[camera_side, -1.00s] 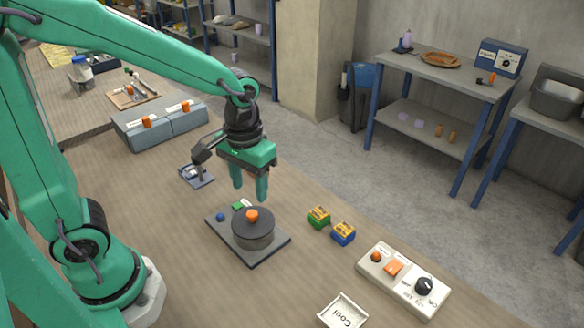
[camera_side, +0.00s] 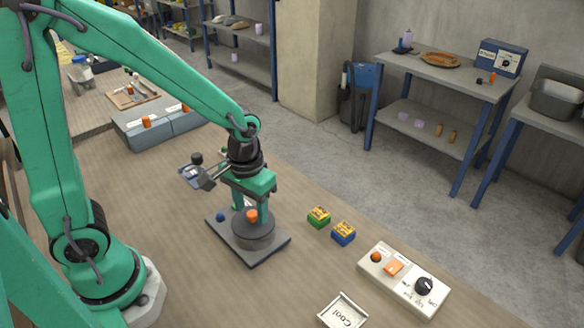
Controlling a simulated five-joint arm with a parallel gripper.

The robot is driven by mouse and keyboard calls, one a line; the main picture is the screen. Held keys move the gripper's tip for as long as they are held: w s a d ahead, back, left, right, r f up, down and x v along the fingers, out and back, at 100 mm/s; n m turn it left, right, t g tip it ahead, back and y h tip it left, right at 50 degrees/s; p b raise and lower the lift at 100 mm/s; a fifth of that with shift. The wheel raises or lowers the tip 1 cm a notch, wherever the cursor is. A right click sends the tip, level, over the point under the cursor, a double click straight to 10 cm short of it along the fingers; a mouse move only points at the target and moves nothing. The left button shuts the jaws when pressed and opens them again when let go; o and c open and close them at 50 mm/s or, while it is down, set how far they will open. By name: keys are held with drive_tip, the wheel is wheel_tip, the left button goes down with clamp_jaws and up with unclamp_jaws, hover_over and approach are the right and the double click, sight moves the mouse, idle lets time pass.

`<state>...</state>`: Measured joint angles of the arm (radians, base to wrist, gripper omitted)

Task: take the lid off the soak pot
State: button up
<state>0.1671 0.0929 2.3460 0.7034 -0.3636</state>
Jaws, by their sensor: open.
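The soak pot (camera_side: 254,238) is a dark grey round pot on a square dark plate (camera_side: 250,258). Its lid (camera_side: 268,225) is on, with an orange knob (camera_side: 252,216) on top. My gripper (camera_side: 250,212) points down over the pot, with its green fingers at the height of the knob. The fingers are apart, one on the far left side and one at the right of the knob. The picture does not show whether either finger touches the knob.
A blue ball (camera_side: 220,217) sits on the plate's left corner. A green block (camera_side: 319,217) and a blue block (camera_side: 343,233) lie to the right. A control box (camera_side: 403,279) and a tray marked "Cool" (camera_side: 343,312) are at the front right. Grey boxes (camera_side: 160,122) stand behind.

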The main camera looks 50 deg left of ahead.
drive_tip(key=shift+f, duration=0.5)
clamp_jaws()
